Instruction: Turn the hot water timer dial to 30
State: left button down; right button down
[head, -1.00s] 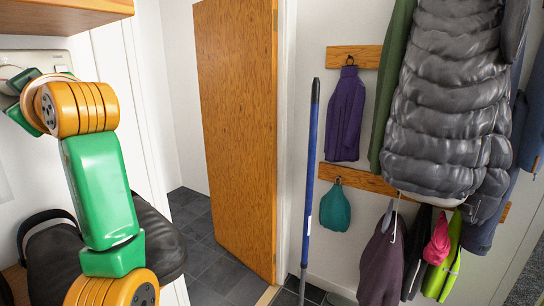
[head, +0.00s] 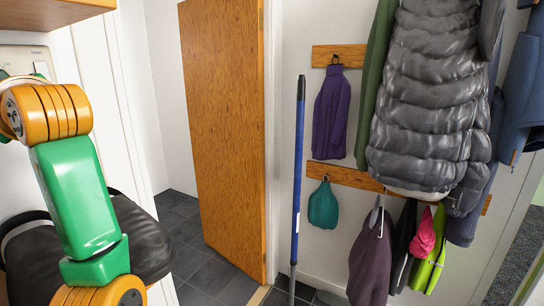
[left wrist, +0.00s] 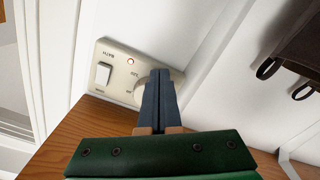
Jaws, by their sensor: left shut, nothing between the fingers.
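The hot water timer panel (left wrist: 112,58) is a cream plate on the white wall in the left wrist view, with a white rocker switch, a small lit indicator and printed marks. The round dial (left wrist: 140,88) is mostly hidden behind my left gripper (left wrist: 158,72), whose dark blue fingers are shut together with nothing between them. The fingertips lie over the dial; I cannot tell whether they touch it. The dial's setting cannot be read. In the head view the panel (head: 22,60) shows at the left edge behind my arm. My right gripper is not in view.
A wooden surface (left wrist: 60,150) lies below the panel. In the head view a black padded seat (head: 145,240) is below my arm. A wooden door (head: 222,130) stands open, with a blue pole (head: 298,170) beside it. Coats (head: 430,110) hang at right.

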pick_arm(q)
jog(key=d+r+p, duration=0.2)
jog(key=d, duration=0.5)
jog(key=x, duration=0.6)
jog(key=shift+a+f, duration=0.2)
jog(key=shift+a, duration=0.05)
jog(key=shift+d, duration=0.1)
jog(key=shift+s+r, duration=0.1)
dwell(0.3)
